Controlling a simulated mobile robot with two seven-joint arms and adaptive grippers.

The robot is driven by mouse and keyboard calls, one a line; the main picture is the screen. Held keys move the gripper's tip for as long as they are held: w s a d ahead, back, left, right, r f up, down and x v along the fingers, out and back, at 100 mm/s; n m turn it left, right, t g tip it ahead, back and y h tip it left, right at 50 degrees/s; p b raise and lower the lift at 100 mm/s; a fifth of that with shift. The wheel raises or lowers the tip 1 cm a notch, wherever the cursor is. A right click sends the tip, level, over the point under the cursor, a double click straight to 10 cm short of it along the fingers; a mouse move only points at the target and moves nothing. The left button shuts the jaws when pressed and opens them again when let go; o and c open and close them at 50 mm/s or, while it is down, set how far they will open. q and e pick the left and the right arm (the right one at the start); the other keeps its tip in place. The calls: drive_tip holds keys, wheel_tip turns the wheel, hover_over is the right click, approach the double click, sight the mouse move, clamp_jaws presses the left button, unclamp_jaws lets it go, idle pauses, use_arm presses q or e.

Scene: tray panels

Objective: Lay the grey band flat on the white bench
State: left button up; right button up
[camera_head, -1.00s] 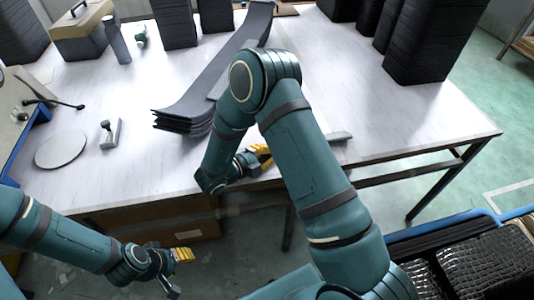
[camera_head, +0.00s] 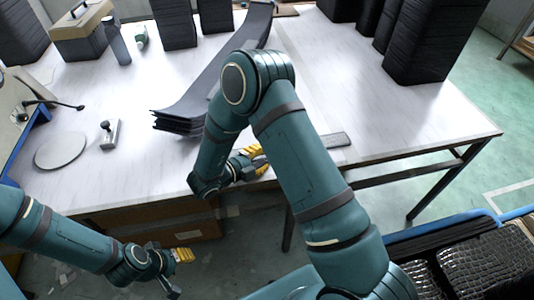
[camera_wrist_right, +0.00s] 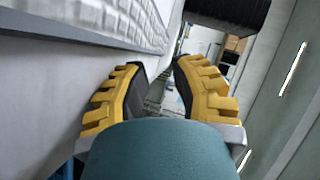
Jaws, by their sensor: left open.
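A flat grey piece (camera_head: 335,140), which I take for the grey band, lies on the white bench (camera_head: 395,135) near its front edge, just right of my right arm. My arm hides its left part, so its full length cannot be told. My right gripper (camera_head: 258,158), with yellow-padded fingers, is at the bench's front edge, left of the visible piece. In the right wrist view its fingers (camera_wrist_right: 157,78) stand apart with nothing seen between them. My left gripper (camera_head: 179,271) is open and empty, low in front of the bench, away from the band.
A stack of dark curved panels (camera_head: 185,112) lies left of my right arm. Black stacks (camera_head: 430,45), a toolbox (camera_head: 80,35), a bottle (camera_head: 117,42), a round grey disc (camera_head: 60,151) and a small clamp-like tool (camera_head: 109,134) stand around.

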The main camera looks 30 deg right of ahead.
drive_tip(key=v, duration=1)
drive_tip(key=shift+r, duration=0.1)
